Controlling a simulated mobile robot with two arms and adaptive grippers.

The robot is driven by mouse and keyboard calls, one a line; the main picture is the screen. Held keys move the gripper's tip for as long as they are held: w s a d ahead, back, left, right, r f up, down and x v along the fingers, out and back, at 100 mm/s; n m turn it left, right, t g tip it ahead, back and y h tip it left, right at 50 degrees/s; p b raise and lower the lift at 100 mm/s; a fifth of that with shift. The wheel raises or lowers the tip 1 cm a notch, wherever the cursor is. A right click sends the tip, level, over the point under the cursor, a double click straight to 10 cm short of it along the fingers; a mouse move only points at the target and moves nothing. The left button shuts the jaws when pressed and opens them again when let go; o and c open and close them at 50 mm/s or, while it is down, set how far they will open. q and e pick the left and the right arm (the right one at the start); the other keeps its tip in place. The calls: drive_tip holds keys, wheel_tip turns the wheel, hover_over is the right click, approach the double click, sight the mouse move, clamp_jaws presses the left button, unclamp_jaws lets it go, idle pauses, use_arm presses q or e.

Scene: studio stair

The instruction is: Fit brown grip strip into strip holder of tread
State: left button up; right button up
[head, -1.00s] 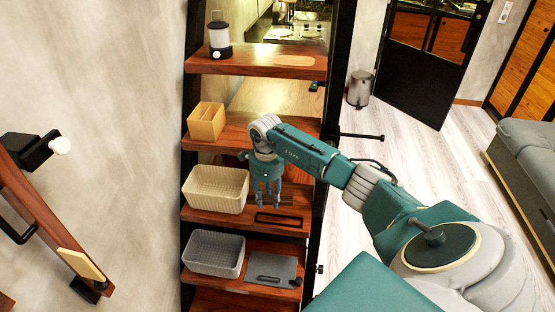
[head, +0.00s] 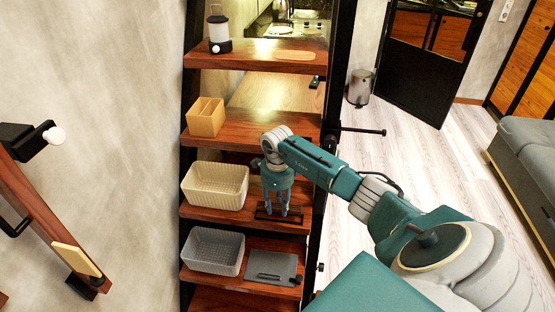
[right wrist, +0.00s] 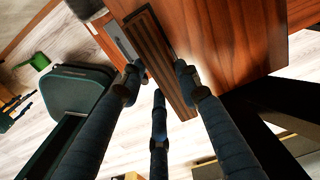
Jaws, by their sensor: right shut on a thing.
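The black strip holder (head: 296,219) is a narrow rectangular frame on the wooden tread (head: 230,215) with the cream basket. My right gripper (head: 277,212) points down over this holder, and its fingers hide part of it. In the right wrist view my right gripper (right wrist: 158,85) is shut on the brown grip strip (right wrist: 163,62), a long dark ridged bar between the fingers. In the head view the strip is hard to make out at the fingertips. I cannot tell whether it touches the holder or hangs just above it. My left gripper is not in view.
A cream basket (head: 215,185) stands left of the holder. A grey basket (head: 212,250) and a grey flat plate (head: 270,265) are on the tread below. A tan box (head: 205,117) and a lantern (head: 218,30) stand on higher treads. A black post (head: 325,150) borders the stair at right.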

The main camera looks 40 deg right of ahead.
drive_tip(key=shift+f+b, duration=0.45)
drive_tip(key=shift+f, duration=0.35)
drive_tip(key=shift+f+b, duration=0.7)
drive_tip(key=o, duration=1.2)
wheel_tip(320, 180, up, 12)
